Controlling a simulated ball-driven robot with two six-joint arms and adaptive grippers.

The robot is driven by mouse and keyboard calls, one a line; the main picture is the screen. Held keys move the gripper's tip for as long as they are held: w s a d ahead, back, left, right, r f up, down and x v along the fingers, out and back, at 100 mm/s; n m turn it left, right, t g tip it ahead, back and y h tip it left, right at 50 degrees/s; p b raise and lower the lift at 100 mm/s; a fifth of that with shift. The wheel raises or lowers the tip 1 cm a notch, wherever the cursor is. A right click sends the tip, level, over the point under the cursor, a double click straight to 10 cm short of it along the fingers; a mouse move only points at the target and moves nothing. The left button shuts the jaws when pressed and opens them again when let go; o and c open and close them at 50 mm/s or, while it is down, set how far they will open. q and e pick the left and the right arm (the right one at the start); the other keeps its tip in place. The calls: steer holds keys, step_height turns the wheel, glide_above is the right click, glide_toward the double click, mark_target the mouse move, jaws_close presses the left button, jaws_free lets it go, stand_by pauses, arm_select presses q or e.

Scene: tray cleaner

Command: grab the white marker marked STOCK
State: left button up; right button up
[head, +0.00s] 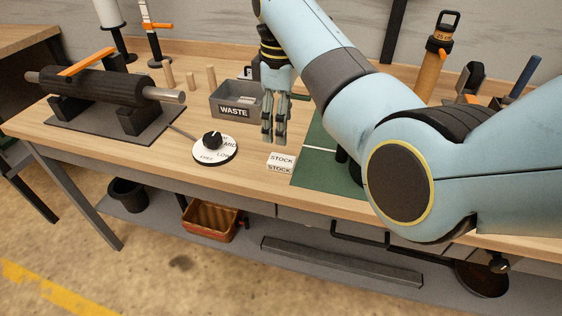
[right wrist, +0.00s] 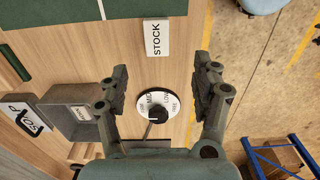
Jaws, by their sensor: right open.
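The white marker marked STOCK (head: 281,160) sits on the wooden bench at the left edge of a green mat (head: 322,172). In the right wrist view the marker (right wrist: 152,38) lies at the upper middle, just above the gap between the fingertips. My right gripper (head: 273,140) points down, above and behind the marker in the head view. In the right wrist view the right gripper's fingers (right wrist: 160,65) are spread wide with nothing between them. My left gripper is not in view.
A round white dial (head: 215,155) with a black knob stands left of the marker. A grey WASTE bin (head: 234,112) is behind the dial. A black roller (head: 100,87) on stands is at the left. The bench front edge is close to the marker.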

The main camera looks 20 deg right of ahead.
glide_above(282, 160)
step_height(282, 160, down, 4)
steer(key=shift+s+a+f, duration=0.1)
steer(key=shift+a+f, duration=0.05)
steer(key=f, duration=0.2)
steer(key=f+b, duration=0.1)
steer(key=f, duration=0.3)
steer(key=shift+w, duration=0.25)
steer(key=shift+r, duration=0.1)
steer(key=c, duration=1.1)
